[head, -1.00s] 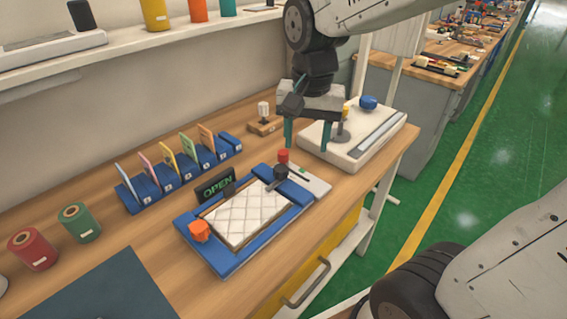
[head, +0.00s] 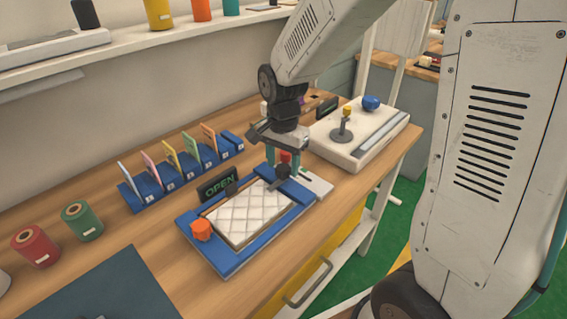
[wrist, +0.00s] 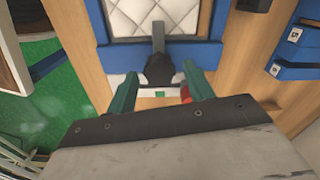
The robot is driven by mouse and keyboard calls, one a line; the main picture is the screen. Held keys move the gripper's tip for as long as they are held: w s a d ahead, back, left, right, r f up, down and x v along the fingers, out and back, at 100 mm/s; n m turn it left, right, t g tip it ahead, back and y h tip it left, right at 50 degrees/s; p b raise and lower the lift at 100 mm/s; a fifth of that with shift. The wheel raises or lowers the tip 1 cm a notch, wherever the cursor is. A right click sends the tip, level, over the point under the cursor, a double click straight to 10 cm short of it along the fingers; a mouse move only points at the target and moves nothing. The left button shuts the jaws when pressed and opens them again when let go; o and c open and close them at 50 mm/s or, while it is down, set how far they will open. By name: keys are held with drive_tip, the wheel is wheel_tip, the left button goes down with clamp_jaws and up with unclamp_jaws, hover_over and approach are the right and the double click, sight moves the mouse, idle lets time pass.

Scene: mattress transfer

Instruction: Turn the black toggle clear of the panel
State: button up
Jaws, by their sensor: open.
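The black toggle (wrist: 158,68) sits at the end of the blue frame (wrist: 198,54). Its grey lever points across the frame's rim, with its tip at the edge of the white quilted panel (wrist: 135,15). The panel lies inside the frame, and it also shows in the head view (head: 246,213). My gripper (wrist: 161,84) is open, with one green finger on each side of the toggle; I cannot tell whether they touch it. In the head view my gripper (head: 282,166) is low over the toggle (head: 280,178), partly hiding it.
A white device (head: 345,150) is to the right.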

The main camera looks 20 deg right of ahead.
drive_tip(key=shift+f, duration=0.3)
drive_tip(key=c, duration=1)
